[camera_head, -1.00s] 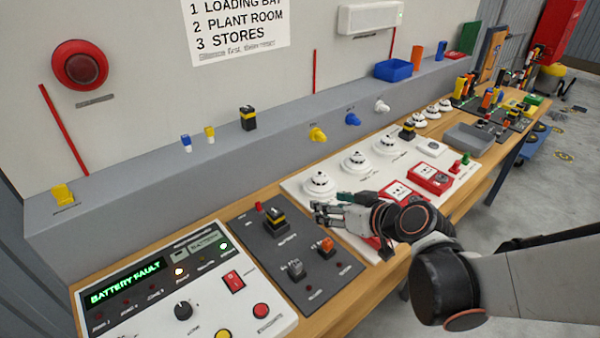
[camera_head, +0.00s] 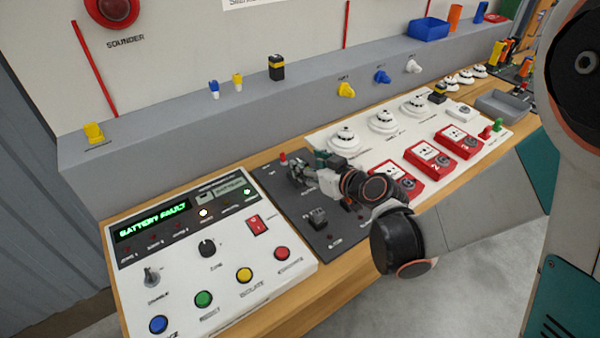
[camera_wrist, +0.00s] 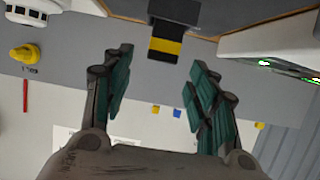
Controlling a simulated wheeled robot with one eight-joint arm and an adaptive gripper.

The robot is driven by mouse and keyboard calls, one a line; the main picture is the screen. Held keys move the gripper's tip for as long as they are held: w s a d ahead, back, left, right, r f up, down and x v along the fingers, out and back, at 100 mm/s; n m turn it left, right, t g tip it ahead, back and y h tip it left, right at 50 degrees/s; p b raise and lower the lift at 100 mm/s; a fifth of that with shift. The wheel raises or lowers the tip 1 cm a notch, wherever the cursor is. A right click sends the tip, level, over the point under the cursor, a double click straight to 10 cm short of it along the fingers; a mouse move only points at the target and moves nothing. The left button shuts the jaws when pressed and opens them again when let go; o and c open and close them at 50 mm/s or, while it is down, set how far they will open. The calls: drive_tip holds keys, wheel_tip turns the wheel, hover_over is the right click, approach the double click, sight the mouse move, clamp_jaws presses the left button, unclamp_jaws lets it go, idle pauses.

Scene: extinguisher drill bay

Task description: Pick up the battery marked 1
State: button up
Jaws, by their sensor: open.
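A black battery with a yellow band (camera_wrist: 166,46) shows in the wrist view, between and beyond my open fingers. Its number does not show. In the head view my gripper (camera_head: 299,172) is over the back of the dark grey plate (camera_head: 290,205), where it covers that battery. The fingers (camera_wrist: 156,88) are spread and nothing is between the tips. A second black and yellow battery (camera_head: 277,68) stands on the grey ledge, and a third (camera_head: 438,93) stands at the back of the white detector board. I cannot read a number on either.
The white control panel (camera_head: 225,262) reads BATTERY FAULT and lies left of my gripper. Detectors (camera_head: 383,121) and red call points (camera_head: 427,158) fill the white board at right. The grey ledge (camera_head: 180,110) runs behind. A dark switch (camera_head: 317,217) stands nearer on the plate.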

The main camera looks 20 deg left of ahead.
sight(301, 162)
drive_tip(key=b+x, duration=0.1)
drive_tip(key=x, duration=0.1)
drive_tip(key=b+x, duration=0.1)
drive_tip(key=x, duration=0.1)
drive_tip(key=shift+w+a+f, duration=0.1)
drive_tip(key=shift+a+f, duration=0.05)
drive_tip(key=shift+f, duration=0.25)
drive_tip(key=shift+w+a, duration=0.25)
drive_tip(key=shift+a, duration=0.05)
clamp_jaws()
